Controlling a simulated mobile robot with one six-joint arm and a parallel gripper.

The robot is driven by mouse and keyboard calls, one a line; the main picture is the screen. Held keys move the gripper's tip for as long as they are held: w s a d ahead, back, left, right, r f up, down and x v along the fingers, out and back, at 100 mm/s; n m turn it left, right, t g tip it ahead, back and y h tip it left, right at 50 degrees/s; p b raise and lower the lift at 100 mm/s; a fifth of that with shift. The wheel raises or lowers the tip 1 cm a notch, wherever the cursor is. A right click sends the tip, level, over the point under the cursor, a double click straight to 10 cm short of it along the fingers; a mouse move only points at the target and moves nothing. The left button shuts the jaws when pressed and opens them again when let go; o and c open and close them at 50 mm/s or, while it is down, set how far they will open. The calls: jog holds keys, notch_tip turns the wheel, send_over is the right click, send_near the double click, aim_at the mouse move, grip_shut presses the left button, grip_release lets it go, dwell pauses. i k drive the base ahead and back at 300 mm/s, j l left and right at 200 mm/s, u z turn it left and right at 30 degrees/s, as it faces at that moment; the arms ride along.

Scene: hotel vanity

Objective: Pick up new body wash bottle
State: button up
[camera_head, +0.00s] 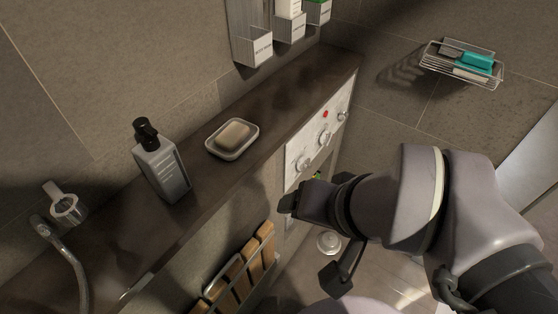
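A grey pump bottle with a black pump head (160,161) stands upright on the dark stone ledge. Its label is too small to read, so I cannot tell whether it is the new body wash bottle. A white bottle (289,8) and a green item (318,10) sit in labelled wall holders at the top. The holder to their left (255,49) looks empty. My gripper (312,205) is in front of the ledge, right of the pump bottle and apart from it. Its fingers are dark and partly hidden by my arm, and a small green patch (317,176) shows just behind it.
A soap bar (234,134) lies in a white dish on the ledge (110,225). A panel with knobs (303,160) and a wire basket (435,66) are at right.

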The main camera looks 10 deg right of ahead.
aim_at(288, 221)
jog(key=i+l+u, duration=0.1)
jog(key=l+u, duration=0.35)
jog(key=l, duration=0.3)
jog(key=l+u, duration=0.4)
jog(key=l, duration=0.35)
jog(key=i, duration=0.15)
